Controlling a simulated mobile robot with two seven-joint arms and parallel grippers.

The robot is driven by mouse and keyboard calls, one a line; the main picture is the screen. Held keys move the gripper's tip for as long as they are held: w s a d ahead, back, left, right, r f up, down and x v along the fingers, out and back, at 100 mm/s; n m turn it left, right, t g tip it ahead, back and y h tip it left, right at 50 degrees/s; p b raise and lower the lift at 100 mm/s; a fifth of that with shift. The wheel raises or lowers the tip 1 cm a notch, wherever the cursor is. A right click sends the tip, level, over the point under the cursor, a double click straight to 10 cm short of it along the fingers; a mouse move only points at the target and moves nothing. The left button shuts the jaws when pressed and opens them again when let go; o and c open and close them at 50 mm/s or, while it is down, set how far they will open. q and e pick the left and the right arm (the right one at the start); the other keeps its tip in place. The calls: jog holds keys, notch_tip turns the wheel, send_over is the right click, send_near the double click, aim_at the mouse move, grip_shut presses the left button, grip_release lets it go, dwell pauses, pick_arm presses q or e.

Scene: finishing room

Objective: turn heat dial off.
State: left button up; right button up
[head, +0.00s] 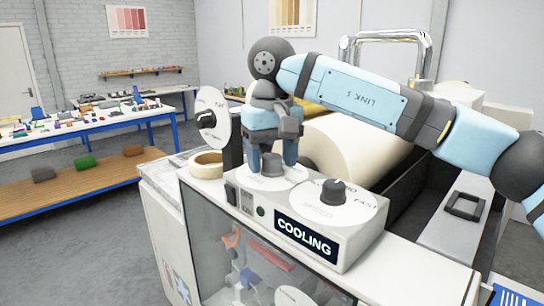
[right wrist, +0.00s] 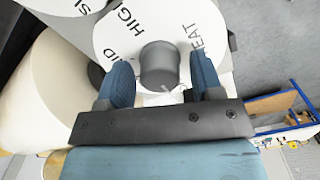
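The heat dial is a dark grey knob (right wrist: 160,65) on a white round plate (right wrist: 112,40) lettered HEAT, HIGH and MID. In the head view the knob (head: 272,165) stands on top of the machine's control box (head: 345,250). My right gripper (right wrist: 160,82) points down over it, open, with one blue finger on each side of the knob. Gaps show between fingers and knob in the wrist view. The knob's setting cannot be read clearly. The box's display (head: 305,238) reads COOLING. My left gripper is not in view.
A SPEED dial (head: 333,192) sits close to the right of the heat dial. A tape roll (head: 206,165) and an upright white disc with a black knob (head: 212,118) stand to the left. A large cream roll (head: 350,150) lies behind.

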aim_at(272, 156)
jog(key=shift+r, duration=0.1)
notch_tip(272, 156, up, 14)
jog(key=shift+f, duration=0.2)
dwell(0.4)
